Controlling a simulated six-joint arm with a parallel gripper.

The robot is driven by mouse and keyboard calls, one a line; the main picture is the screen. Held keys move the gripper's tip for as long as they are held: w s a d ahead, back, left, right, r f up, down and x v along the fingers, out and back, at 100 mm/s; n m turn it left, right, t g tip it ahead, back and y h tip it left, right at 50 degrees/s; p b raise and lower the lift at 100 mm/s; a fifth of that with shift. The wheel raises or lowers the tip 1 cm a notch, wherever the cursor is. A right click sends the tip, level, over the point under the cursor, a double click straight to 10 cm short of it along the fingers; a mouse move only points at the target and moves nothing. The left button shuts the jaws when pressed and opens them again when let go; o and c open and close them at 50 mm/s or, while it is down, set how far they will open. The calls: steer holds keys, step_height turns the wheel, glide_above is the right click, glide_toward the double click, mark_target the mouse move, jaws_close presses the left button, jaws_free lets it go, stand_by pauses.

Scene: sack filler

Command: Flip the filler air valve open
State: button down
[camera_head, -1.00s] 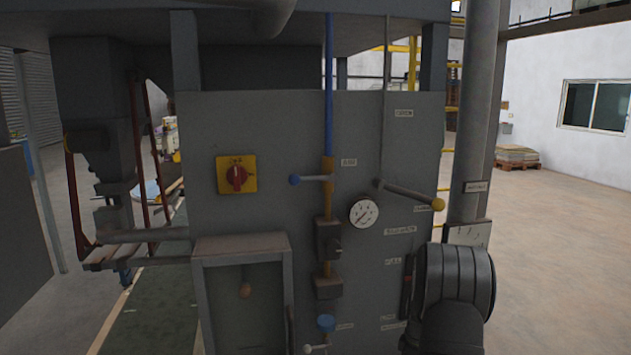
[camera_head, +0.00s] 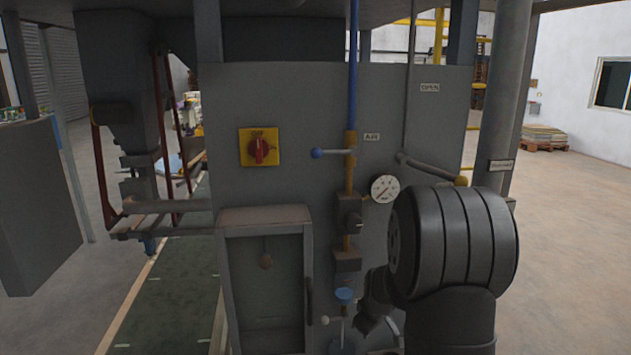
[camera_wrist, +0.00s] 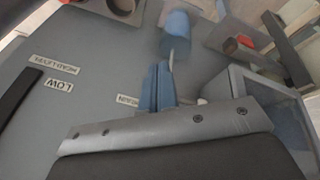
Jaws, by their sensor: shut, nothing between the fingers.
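The air valve lever (camera_head: 334,152) is on the grey panel, beside a label reading AIR. It has a blue ball at its left end and lies horizontally across the vertical blue and brass pipe. In the wrist view my gripper (camera_wrist: 160,72) shows as blue fingers held together, with nothing between them. In the head view my dark arm stands at the lower right, and the fingertips cannot be made out. The gripper is near the panel's lower part, apart from the air lever. A blue cylinder (camera_wrist: 175,32) is just beyond the fingers in the wrist view.
A red rotary switch (camera_head: 259,148) on a yellow plate is left of the pipe. A framed box (camera_head: 265,215) projects at the lower left.

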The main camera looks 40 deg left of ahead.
steer(key=s+a+r+m+t+y, duration=0.25)
steer(key=s+r, duration=0.35)
steer(key=s, duration=0.3)
steer(key=s+a+r+m+t+y, duration=0.1)
steer(key=s+a+r+y, duration=0.25)
steer(key=s+r, duration=0.45)
steer(key=w+a+r+t+y, duration=0.1)
steer(key=w+r+t+y, duration=0.1)
steer(key=r, duration=1.6)
steer(key=w+r+t+y, duration=0.3)
steer(key=r+t, duration=0.1)
steer(key=r, duration=1.4)
steer(key=shift+a+t, duration=0.35)
steer(key=shift+f, duration=0.1)
glide_above(334, 152)
steer(key=s+a, duration=0.3)
steer(key=s, duration=0.1)
steer(key=shift+d+f, duration=0.25)
steer(key=shift+f, duration=0.45)
steer(key=shift+d+f, duration=0.2)
steer(key=shift+f, duration=0.45)
